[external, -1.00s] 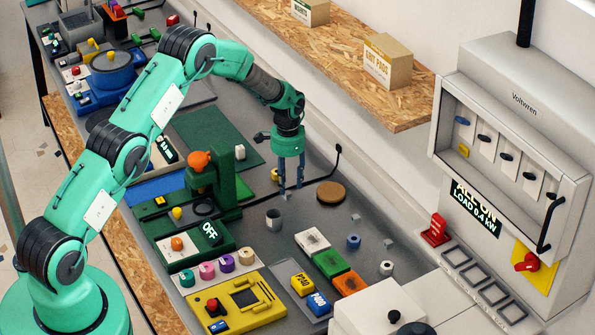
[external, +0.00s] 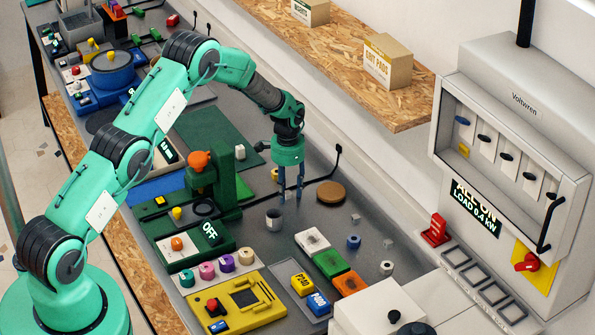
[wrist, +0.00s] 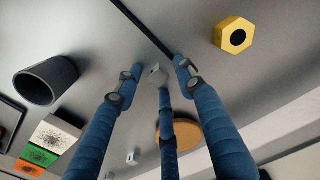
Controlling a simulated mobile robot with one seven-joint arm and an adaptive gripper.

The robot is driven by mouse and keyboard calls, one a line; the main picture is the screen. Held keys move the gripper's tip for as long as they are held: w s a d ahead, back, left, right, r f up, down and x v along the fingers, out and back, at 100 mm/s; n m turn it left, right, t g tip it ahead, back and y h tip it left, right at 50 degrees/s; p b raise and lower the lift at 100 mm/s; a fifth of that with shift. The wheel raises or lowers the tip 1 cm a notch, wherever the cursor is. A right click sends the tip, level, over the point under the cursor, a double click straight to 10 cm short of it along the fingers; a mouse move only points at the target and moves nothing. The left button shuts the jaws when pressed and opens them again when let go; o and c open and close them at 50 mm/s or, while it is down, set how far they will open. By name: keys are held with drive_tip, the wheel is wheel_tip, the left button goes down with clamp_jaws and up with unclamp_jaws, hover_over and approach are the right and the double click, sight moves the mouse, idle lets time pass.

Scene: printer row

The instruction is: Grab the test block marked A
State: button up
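Several small pale grey cubes lie on the grey bench. One cube (wrist: 155,75) shows between my fingertips in the wrist view, seemingly apart from them. Another cube (wrist: 132,158) lies near the bottom of that view. In the external view one cube (external: 356,218) and another (external: 389,243) lie to the right of my gripper. I cannot read a letter A on any of them. My gripper (external: 291,198) points down, low over the bench. Its blue fingers also show in the wrist view (wrist: 157,85), spread open with no visible grip on anything.
A dark grey cup (external: 273,219) stands left of my fingers, and a round cork mat (external: 331,192) lies to the right. A yellow hexagonal piece (wrist: 234,35) and a black cable (wrist: 142,27) are close by. A green press (external: 225,180) stands further left.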

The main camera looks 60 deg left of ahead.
sight(288, 192)
drive_tip(key=c, duration=0.7)
drive_tip(key=shift+c, duration=0.2)
drive_tip(key=shift+r, duration=0.15)
drive_tip(key=shift+r, duration=4.9)
